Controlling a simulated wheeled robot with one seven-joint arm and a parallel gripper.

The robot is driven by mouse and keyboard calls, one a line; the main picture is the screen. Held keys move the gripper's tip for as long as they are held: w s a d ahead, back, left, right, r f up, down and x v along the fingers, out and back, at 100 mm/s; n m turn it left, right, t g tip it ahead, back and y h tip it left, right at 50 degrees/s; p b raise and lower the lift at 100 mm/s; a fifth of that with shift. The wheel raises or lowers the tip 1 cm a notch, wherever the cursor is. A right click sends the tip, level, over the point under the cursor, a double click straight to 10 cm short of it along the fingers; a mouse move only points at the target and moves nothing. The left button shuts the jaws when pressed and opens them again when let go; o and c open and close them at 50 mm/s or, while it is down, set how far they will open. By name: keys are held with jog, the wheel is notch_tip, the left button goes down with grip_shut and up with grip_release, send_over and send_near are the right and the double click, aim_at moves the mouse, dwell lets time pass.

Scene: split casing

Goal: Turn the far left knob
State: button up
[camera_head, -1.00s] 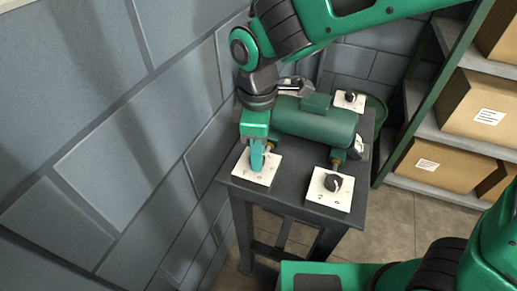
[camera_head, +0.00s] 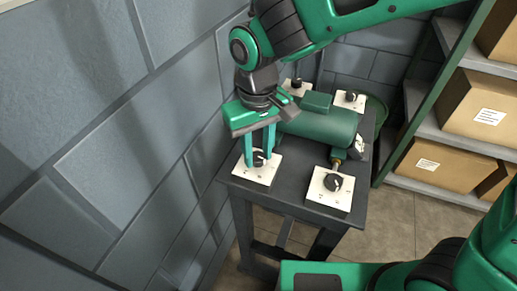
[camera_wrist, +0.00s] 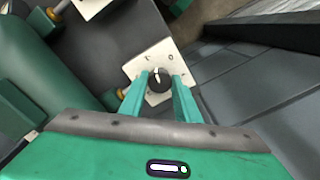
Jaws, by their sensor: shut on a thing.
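Black knobs sit on white plates near the corners of a dark table. My gripper (camera_head: 259,160) points down at the near left plate (camera_head: 250,175), its two green fingers on either side of the near left knob (camera_head: 258,157). In the wrist view my gripper (camera_wrist: 160,84) is shut on this knob (camera_wrist: 158,79), which has a white pointer mark. The far left knob (camera_head: 297,83) stands on its own plate behind my gripper, partly hidden by it, and my fingers are apart from it.
A green tank (camera_head: 325,128) lies across the middle of the table (camera_head: 290,202). Other knobs stand at the near right (camera_head: 333,182) and far right (camera_head: 351,97). A stone wall (camera_head: 90,130) runs close along the left. Shelves with cardboard boxes (camera_head: 482,103) stand at right.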

aim_at(258, 155)
jog(key=m, duration=0.4)
jog(key=shift+w+r+m, duration=0.1)
jog(key=shift+w+m, duration=0.1)
jog(key=shift+m, duration=0.1)
jog(key=shift+a+m, duration=0.1)
jog(key=shift+m, duration=2.2)
jog(key=o, duration=1)
jog(key=shift+s, duration=0.1)
jog(key=shift+o, duration=0.2)
notch_tip(258, 155, up, 11)
jog(key=shift+f, duration=0.2)
